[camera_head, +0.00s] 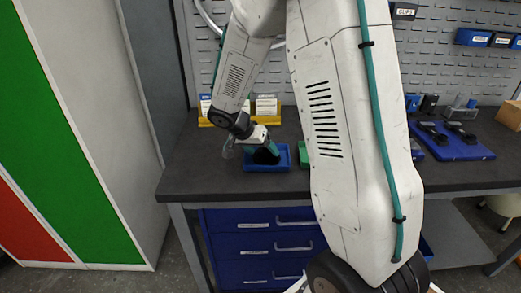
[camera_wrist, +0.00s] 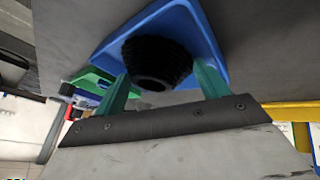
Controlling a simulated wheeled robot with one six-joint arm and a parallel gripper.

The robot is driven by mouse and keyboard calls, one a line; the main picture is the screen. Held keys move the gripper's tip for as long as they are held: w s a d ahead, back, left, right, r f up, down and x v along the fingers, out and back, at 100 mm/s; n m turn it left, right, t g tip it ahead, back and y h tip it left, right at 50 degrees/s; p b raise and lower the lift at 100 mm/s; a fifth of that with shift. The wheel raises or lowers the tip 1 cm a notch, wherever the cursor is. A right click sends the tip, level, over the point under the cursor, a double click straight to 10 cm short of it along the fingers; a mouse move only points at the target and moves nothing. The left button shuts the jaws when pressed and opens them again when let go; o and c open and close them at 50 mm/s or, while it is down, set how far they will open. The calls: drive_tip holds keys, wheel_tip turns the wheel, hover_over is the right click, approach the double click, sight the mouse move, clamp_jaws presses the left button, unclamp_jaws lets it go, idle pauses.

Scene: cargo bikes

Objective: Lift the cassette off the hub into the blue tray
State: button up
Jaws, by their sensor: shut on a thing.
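The cassette is a black, ribbed, tapered ring with a hole; in the wrist view the cassette (camera_wrist: 152,60) sits between my gripper's teal fingers. My gripper (camera_wrist: 160,87) is shut on it. In the head view my gripper (camera_head: 260,148) points down at the blue tray (camera_head: 268,168), with the dark cassette (camera_head: 266,157) within the tray's outline. The blue tray (camera_wrist: 205,40) lies behind the cassette in the wrist view. I cannot tell whether the cassette touches the tray floor. The hub is not seen.
A green tray (camera_head: 303,154) stands just right of the blue tray, partly hidden by my arm. A yellow rack (camera_head: 210,122) with cards stands behind. A blue mat (camera_head: 455,148) with dark parts lies at the right. Bare grey bench (camera_head: 205,175) is left of the tray.

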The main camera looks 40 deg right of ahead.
drive_tip(key=shift+f, duration=0.15)
idle(0.7)
drive_tip(key=o, duration=1.5)
drive_tip(key=shift+s, duration=0.1)
